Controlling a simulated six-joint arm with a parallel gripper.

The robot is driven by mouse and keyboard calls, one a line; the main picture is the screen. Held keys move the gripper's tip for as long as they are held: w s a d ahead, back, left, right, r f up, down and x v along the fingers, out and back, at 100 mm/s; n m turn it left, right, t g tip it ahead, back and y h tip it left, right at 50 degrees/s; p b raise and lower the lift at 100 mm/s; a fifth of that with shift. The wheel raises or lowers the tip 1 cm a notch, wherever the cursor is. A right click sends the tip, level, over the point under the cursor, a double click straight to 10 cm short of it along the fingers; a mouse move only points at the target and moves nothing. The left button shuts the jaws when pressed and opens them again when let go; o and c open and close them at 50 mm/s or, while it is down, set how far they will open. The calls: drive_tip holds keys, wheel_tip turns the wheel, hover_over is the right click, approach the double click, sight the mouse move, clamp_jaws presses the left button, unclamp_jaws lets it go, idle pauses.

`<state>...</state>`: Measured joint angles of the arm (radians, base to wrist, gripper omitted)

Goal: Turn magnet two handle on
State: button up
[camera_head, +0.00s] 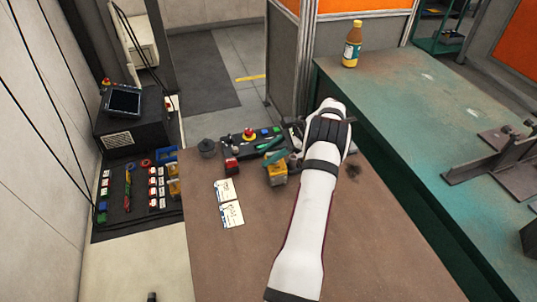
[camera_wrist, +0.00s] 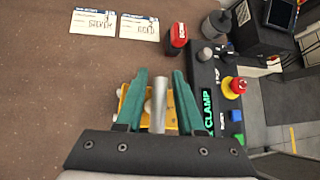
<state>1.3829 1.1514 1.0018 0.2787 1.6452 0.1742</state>
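A yellow block (camera_head: 277,178) with a grey cylindrical handle (camera_wrist: 160,100) stands on the brown table; no number is readable on it. It also shows in the wrist view (camera_wrist: 127,100), partly hidden by my gripper. My gripper (camera_wrist: 161,78) has two green fingers, one on each side of the handle, with narrow gaps visible. It looks open, with the handle between the fingers; contact cannot be made out. In the head view my gripper (camera_head: 272,158) is over the yellow block, close to the control box.
The control box (camera_head: 250,142) with a red emergency button (camera_wrist: 235,86) and a CLAMP label is right beside my gripper in the wrist view. A red object (camera_head: 231,166), a dark round object (camera_head: 207,148) and two paper cards (camera_head: 229,203) lie nearby.

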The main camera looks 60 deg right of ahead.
drive_tip(key=shift+o, duration=0.7)
drive_tip(key=v, duration=1.2)
